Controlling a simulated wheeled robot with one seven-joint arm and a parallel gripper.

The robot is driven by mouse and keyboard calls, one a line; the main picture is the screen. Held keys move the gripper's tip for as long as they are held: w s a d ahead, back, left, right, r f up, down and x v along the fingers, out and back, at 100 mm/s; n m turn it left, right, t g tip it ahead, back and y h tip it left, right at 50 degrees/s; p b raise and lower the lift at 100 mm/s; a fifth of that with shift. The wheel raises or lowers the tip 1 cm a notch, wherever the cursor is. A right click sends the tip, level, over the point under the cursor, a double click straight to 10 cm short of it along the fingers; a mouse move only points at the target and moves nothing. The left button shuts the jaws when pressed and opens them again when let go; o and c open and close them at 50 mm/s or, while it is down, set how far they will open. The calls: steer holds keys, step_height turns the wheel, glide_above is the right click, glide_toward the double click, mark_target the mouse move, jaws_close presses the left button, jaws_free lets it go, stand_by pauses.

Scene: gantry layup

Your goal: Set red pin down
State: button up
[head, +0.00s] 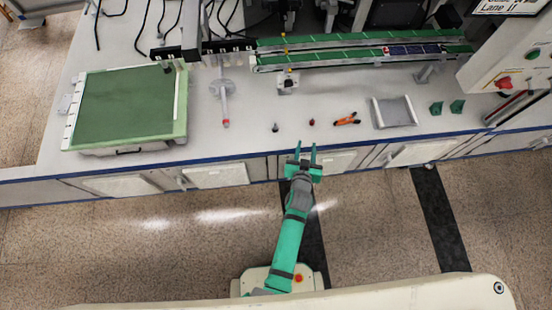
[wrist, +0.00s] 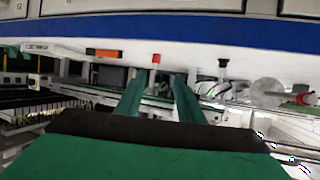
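A small red pin (head: 312,122) stands on the light bench top near its front edge. In the wrist view the red pin (wrist: 156,58) shows beyond the fingertips, roughly in line with the gap between them. My gripper (head: 305,152) is at the front edge of the bench, on the near side of the pin and apart from it. In the wrist view my gripper (wrist: 160,80) has its two green fingers spread, with nothing held between them.
A black pin (head: 275,127) stands left of the red one, and an orange tool (head: 347,119) lies to the right. Further right are a grey tray (head: 393,98) and green brackets (head: 457,106). A green board (head: 130,104) is at left; a conveyor (head: 350,56) runs behind.

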steer(key=s+a+r, duration=0.2)
steer(key=s+a, duration=0.5)
steer(key=s, duration=0.3)
steer(key=s+a+r+n+t+y, duration=0.1)
steer(key=s+a+r, duration=0.3)
steer(key=s+r, duration=0.6)
steer(key=s+a+r+n+t+y, duration=0.1)
steer(key=s+a+r, duration=0.3)
steer(key=s+r, duration=0.6)
steer(key=shift+s+a+r+n+y, duration=0.25)
steer(key=shift+s+n+y, duration=0.35)
steer(key=shift+s+y, duration=0.25)
steer(key=shift+w+d, duration=0.1)
steer(key=shift+d, duration=0.05)
